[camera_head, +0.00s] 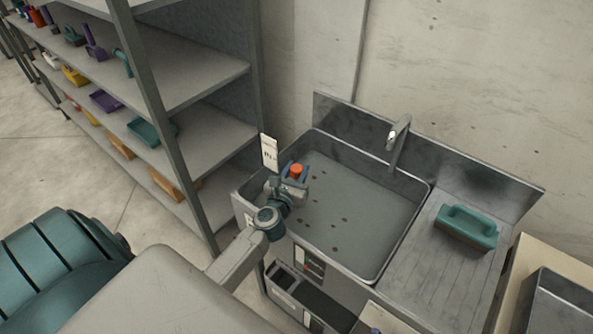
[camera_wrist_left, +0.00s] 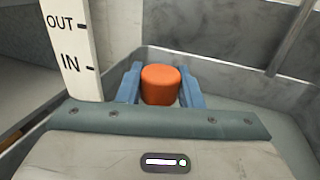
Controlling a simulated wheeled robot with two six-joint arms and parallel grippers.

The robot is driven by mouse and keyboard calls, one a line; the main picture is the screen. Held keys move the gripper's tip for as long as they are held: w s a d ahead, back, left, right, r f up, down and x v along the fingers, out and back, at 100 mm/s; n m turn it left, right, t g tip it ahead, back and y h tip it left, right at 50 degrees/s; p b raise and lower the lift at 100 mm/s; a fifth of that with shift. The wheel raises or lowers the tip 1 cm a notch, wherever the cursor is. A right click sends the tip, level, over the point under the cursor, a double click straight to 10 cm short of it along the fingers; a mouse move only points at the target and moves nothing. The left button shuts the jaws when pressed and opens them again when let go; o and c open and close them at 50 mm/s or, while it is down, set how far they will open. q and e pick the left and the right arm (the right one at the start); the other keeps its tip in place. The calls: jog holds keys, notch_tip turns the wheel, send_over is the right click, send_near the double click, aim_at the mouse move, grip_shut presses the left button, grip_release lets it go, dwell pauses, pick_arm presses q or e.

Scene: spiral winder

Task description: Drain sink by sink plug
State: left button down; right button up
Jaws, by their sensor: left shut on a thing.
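The sink (camera_head: 383,274) is a steel basin filled with greyish water (camera_head: 365,205), with several brown specks on it. The sink plug (camera_head: 296,170) shows as an orange-red knob near the basin's left side. My left gripper (camera_head: 295,173) is over that side, shut on the knob. In the left wrist view the orange knob (camera_wrist_left: 160,84) sits between the two blue fingers (camera_wrist_left: 160,88). A white marker strip (camera_wrist_left: 72,45) with OUT and IN marks stands beside it, left of the gripper. What lies below the knob is hidden. My right gripper is not in view.
A faucet (camera_head: 398,142) rises at the sink's back edge. A teal brush-like tool (camera_head: 468,227) lies on the ribbed drainboard (camera_head: 440,262) at the right. Metal shelves (camera_head: 205,80) with several tools stand close at the left.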

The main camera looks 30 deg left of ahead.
pick_arm(q)
jog(key=shift+r+p, duration=1.8)
jog(key=shift+r, duration=0.2)
jog(key=shift+f, duration=0.1)
jog(key=c, duration=1)
grip_release()
jog(key=b+v, duration=0.3)
jog(key=v, duration=0.7)
jog(key=shift+s, duration=0.35)
jog(key=shift+d, duration=0.15)
